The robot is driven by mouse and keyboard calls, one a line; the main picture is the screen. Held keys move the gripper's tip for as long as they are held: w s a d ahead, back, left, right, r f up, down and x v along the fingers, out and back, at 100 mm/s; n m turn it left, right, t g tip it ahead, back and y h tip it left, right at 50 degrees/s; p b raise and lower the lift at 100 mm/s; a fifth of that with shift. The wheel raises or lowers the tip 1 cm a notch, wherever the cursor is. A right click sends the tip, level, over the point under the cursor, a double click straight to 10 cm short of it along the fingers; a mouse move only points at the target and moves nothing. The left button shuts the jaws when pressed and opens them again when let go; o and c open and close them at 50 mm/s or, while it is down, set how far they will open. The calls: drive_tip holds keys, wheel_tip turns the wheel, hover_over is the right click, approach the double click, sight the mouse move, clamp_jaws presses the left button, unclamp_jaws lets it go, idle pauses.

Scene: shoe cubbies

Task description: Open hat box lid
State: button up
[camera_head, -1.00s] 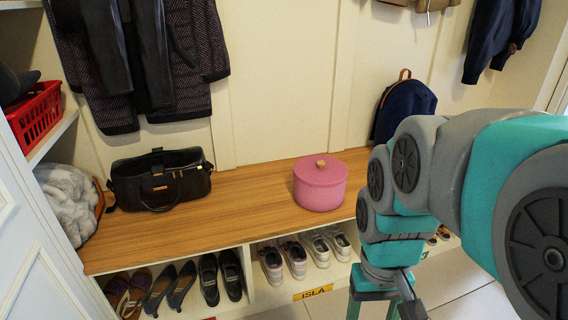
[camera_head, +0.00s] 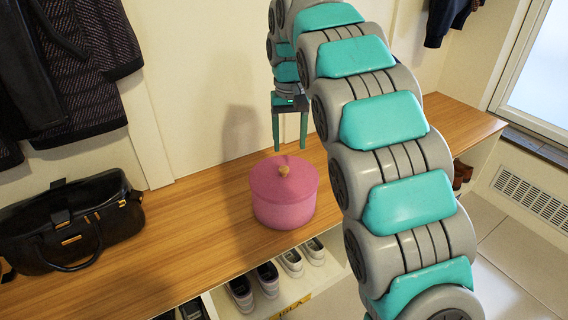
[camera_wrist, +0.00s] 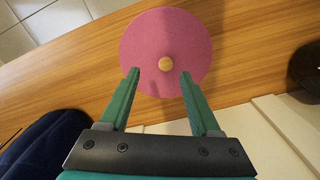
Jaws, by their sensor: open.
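The pink round hat box (camera_head: 285,208) stands upright on the wooden bench. Its lid (camera_head: 270,178) is on, with a small wooden knob (camera_head: 284,170) at the top centre. In the wrist view the lid (camera_wrist: 150,35) is seen from above, and the knob (camera_wrist: 166,64) lies just beyond and between the fingertips. My gripper (camera_head: 290,147) is open, empty and pointing down above the lid. In the head view its fingertips are close above the knob. In the wrist view my gripper (camera_wrist: 160,76) also shows two spread fingers. I cannot tell the exact gap to the knob.
A black handbag (camera_head: 70,222) stands on the bench (camera_head: 190,222) at left. Dark coats (camera_head: 75,70) hang above it. Shoes (camera_head: 268,278) sit in cubbies below. The bench is clear around the box.

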sight(284, 168)
drive_tip(key=shift+w+a, duration=0.45)
drive_tip(key=shift+a, duration=0.05)
drive_tip(key=shift+w+a+f, duration=0.15)
drive_tip(key=shift+a+f, duration=0.05)
drive_tip(key=shift+f, duration=3.85)
drive_tip(key=shift+c, duration=0.4)
clamp_jaws()
